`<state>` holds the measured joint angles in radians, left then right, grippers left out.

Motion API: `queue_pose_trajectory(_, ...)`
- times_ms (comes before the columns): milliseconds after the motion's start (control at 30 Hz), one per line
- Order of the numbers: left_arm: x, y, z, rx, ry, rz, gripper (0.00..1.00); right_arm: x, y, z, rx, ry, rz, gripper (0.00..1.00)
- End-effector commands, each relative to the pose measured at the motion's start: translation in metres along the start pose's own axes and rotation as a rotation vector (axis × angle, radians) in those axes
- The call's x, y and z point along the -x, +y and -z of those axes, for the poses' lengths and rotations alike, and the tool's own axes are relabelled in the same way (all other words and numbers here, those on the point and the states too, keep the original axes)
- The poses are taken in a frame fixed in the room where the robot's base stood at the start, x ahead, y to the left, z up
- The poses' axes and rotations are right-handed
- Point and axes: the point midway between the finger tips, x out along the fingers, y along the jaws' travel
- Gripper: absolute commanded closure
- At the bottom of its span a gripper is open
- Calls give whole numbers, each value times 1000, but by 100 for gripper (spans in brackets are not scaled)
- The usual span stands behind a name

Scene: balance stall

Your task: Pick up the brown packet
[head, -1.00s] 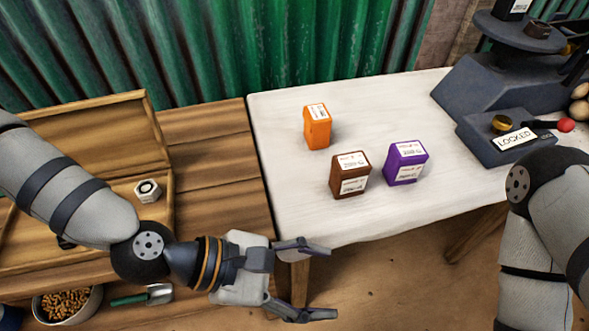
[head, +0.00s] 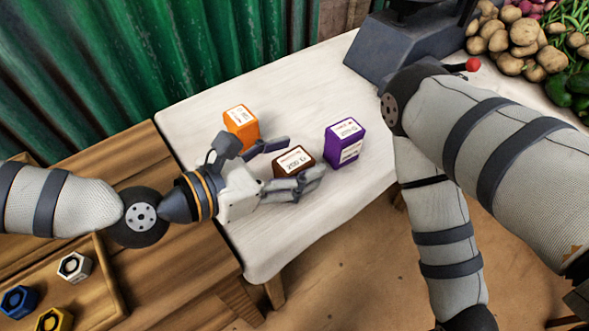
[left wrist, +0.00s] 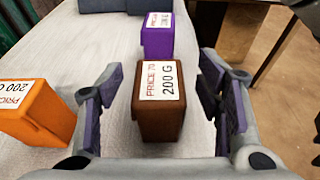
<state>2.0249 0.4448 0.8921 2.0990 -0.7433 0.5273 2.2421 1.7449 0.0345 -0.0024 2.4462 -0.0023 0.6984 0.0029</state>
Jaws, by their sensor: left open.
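The brown packet (head: 293,161) stands upright on the white table, with a white label reading 200 G. In the left wrist view the brown packet (left wrist: 158,115) sits between the two open fingers, with a gap on both sides. My left gripper (head: 288,165) is open and reaches in from the left at the packet. One finger hides the packet's lower front in the head view. The left gripper's fingers also show in the left wrist view (left wrist: 160,105). My right arm shows at the right of the head view, but its gripper is out of view.
An orange packet (head: 241,127) stands close behind the left gripper. A purple packet (head: 343,143) stands to the right of the brown one. The white table (head: 300,225) has clear room at its front. A dark scale (head: 405,45) and potatoes (head: 520,40) are at the back right.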

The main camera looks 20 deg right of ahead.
Motion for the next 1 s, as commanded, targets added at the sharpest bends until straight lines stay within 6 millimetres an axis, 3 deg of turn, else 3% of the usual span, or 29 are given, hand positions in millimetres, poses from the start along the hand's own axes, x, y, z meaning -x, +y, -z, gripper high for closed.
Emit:
queue_pose_trajectory(267, -6, 0, 1, 1, 1, 0, 42, 0, 0, 0, 0, 0, 0, 60)
queue_pose_trajectory(500, -6, 0, 1, 1, 1, 0, 97, 0, 0, 0, 0, 0, 0, 60)
queue_pose_trajectory(833, -5, 0, -4, 0, -1, -1, 98, 1, 0, 0, 0, 3, 0, 60)
queue_pose_trajectory(1000, 4, 1, -32, -5, -5, -3, 98, 8, 0, 3, 0, 18, 1, 60)
